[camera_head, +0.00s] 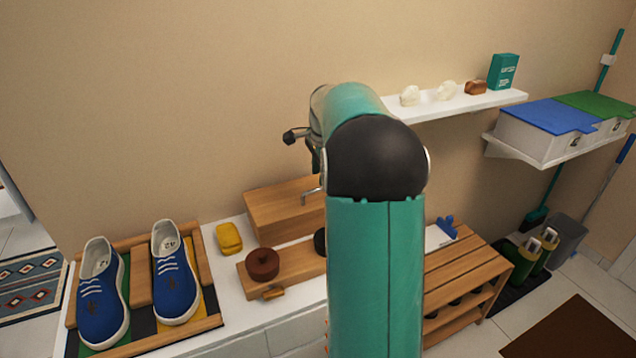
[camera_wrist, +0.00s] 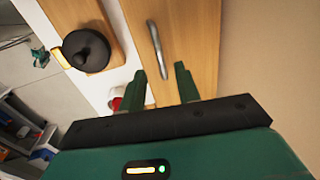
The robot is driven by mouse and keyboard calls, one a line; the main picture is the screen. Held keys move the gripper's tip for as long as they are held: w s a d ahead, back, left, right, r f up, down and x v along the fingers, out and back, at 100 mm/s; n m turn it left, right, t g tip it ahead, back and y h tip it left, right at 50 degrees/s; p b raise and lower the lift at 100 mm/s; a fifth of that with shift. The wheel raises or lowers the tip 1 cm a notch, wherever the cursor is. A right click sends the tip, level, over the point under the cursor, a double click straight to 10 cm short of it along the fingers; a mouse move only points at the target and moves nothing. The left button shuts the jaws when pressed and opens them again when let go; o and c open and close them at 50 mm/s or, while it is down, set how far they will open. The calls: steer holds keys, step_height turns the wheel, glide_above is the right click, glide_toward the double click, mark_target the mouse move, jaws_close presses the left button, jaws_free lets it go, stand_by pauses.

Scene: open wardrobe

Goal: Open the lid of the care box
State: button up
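The care box (camera_head: 272,208) is a light wooden box against the wall on the white bench, partly hidden by my arm. Its lid looks closed, with a metal handle (camera_head: 311,191) on it. In the wrist view the wooden surface (camera_wrist: 185,30) fills the upper middle, and the handle (camera_wrist: 154,45) runs lengthwise along it. My gripper (camera_wrist: 161,70) is open, its two green fingers pointing at the box. The handle's near end appears between the fingertips; I cannot tell whether they touch it. In the head view the fingers are hidden behind my arm.
A wooden tray (camera_head: 252,283) with a brown round tin (camera_head: 263,264) lies in front of the box. A yellow sponge (camera_head: 229,238) and blue shoes (camera_head: 174,275) are to the left. A white shelf (camera_head: 452,106) is on the wall at right.

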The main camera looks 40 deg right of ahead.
mark_target(318, 190)
steer(key=shift+w+d+f, duration=0.1)
steer(key=shift+w+f, duration=0.15)
steer(key=shift+f, duration=0.9)
steer(key=shift+w+f, duration=0.2)
steer(key=shift+f, duration=0.9)
jaws_close()
